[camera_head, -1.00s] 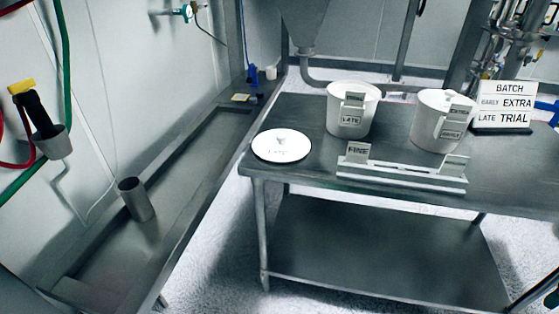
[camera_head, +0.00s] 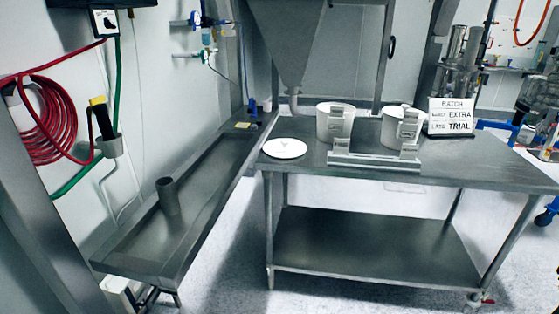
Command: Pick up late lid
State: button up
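The white round lid (camera_head: 285,148) lies flat near the left end of the steel table (camera_head: 470,172). It has a small knob on top; the writing on it is too small to read now. A white bucket (camera_head: 327,127) stands behind and to the right of it, with a tag on its front. A second white bucket (camera_head: 390,128) with a tag stands further right. My gripper is not in the view.
A white rack (camera_head: 370,163) with upright tags stands at the table's front edge. A steel trough (camera_head: 140,240) with a metal cup (camera_head: 168,196) runs along the left wall. A hopper (camera_head: 290,45) hangs behind the table.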

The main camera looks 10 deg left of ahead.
aim_at(278, 148)
jog(key=u, duration=0.2)
jog(key=k, duration=0.1)
jog(key=u, duration=2.3)
jog(key=i, duration=1.35)
jog(key=z, duration=3.1)
